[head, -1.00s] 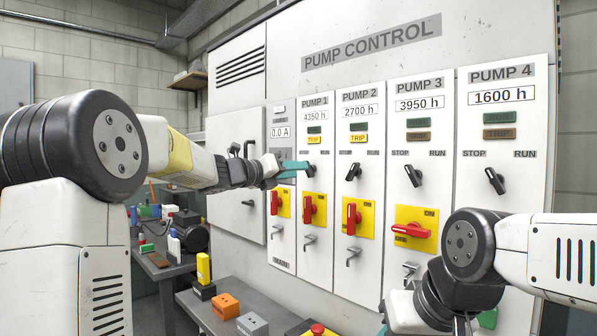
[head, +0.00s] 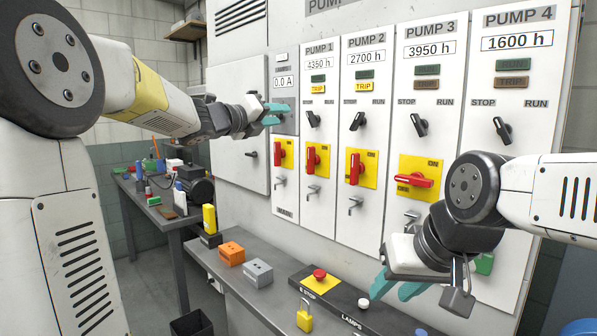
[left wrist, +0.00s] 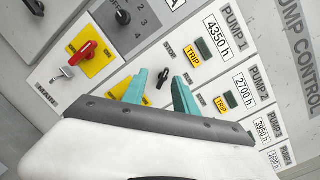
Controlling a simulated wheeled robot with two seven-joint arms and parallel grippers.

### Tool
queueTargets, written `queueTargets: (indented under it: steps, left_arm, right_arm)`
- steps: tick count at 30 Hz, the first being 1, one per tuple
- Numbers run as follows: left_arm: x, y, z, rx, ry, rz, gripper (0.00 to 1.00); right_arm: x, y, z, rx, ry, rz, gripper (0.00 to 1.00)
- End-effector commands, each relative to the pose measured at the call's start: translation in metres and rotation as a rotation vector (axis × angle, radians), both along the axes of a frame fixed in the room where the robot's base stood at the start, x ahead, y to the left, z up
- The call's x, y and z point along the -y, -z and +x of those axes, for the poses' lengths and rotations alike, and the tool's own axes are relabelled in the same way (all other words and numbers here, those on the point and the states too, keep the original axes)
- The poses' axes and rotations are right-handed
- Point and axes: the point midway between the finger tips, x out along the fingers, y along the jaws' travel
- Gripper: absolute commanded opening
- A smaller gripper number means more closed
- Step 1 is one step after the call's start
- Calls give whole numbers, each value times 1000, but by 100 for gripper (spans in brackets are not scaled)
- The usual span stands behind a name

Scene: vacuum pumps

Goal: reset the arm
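My left gripper (head: 277,113) is open, its teal fingers just left of the black Pump 1 selector (head: 313,118) and apart from it. In the left wrist view the same gripper (left wrist: 158,92) has its fingers spread, with a black selector (left wrist: 163,78) seen between them and nothing held. My right gripper (head: 396,289) hangs low in front of the cabinet (head: 289,228), its teal fingers apart and empty above the bench. Its arm hides the lower parts of the Pump 3 and Pump 4 panels.
The grey bench (head: 232,284) below bears an orange box (head: 231,253), a grey box (head: 258,272), a yellow padlock (head: 304,317) and a red E-stop button (head: 320,274). The Pump 3 red handle (head: 414,181) lies horizontal. A cluttered side table (head: 150,212) stands left.

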Motion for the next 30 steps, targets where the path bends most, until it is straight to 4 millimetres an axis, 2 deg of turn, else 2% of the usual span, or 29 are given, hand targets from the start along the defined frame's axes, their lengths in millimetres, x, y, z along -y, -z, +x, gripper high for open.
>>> queueTargets:
  steps: [2,5,8,9,12,16,21,25,27,30]
  left_arm:
    - [-23,-7,-12,-109,-129,-179,34]
    - [-59,3,-34,-292,-315,-477,34]
    - [-91,32,-67,-484,-493,-789,34]
    - [-100,47,-84,-560,-560,-913,34]
    - [-114,89,-126,-740,-715,-1193,34]
    - [-116,144,-184,-950,-894,-1499,34]
    - [-98,206,-261,-1197,-1117,-1816,34]
    - [-80,238,-307,-1340,-1260,-1974,34]
    - [-73,249,-325,-1393,-1316,-2025,34]
    - [-66,257,-339,-1440,-1366,-2069,34]
  right_arm:
    - [0,0,0,0,0,0,36]
    - [0,0,0,0,0,0,36]
    - [0,0,0,0,0,0,36]
    - [0,0,0,0,0,0,36]
    - [0,0,0,0,0,0,36]
    - [0,0,0,0,0,0,36]
    - [0,0,0,0,0,0,36]
    - [0,0,0,0,0,0,36]
    - [0,0,0,0,0,0,36]
    - [0,0,0,0,0,0,36]
